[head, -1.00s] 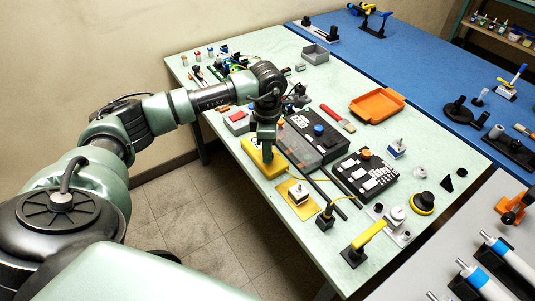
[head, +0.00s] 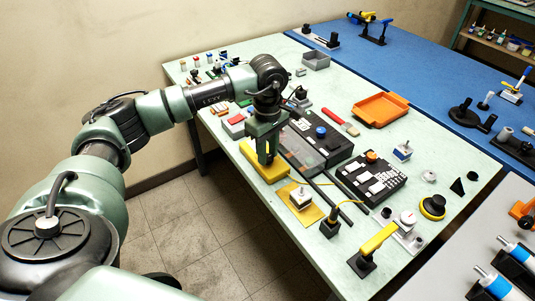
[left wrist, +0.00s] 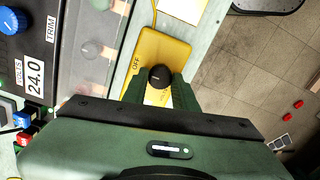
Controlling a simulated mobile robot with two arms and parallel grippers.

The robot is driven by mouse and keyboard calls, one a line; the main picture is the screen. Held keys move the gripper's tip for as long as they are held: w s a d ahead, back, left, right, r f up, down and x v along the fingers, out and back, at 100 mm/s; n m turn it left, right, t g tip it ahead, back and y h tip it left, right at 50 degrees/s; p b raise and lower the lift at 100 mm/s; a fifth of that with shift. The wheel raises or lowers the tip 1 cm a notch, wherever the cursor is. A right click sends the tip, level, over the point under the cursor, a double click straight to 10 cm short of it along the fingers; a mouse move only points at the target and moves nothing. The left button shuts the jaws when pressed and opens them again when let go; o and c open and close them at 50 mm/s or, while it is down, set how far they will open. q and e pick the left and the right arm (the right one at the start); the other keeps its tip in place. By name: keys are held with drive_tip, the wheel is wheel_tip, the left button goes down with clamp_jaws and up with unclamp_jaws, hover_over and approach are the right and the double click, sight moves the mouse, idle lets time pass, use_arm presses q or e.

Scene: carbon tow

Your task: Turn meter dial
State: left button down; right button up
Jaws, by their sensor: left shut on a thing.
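The meter is a yellow box (head: 277,171) near the left edge of the pale green table in the head view, mostly covered by my left gripper. In the left wrist view the yellow meter (left wrist: 165,48) shows the word OFF and a round black dial (left wrist: 159,77). My left gripper (head: 267,160) points down over the meter. In the left wrist view its green fingers (left wrist: 161,88) sit on both sides of the dial, shut on it. The dial's pointer mark is too small to read. My right gripper is not in view.
A black power supply (head: 322,142) with a blue knob stands right beside the meter. A yellow plate with a white block (head: 301,198) lies in front of it. An orange tray (head: 380,109) is farther back. The table's edge and floor lie close on the left.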

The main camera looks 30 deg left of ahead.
sight(268, 156)
use_arm(q)
drive_tip(key=shift+r, duration=0.1)
idle(0.4)
drive_tip(key=c, duration=1.1)
unclamp_jaws()
wheel_tip(268, 156, up, 8)
drive_tip(key=shift+f+b, duration=0.1)
drive_tip(key=shift+b, duration=0.3)
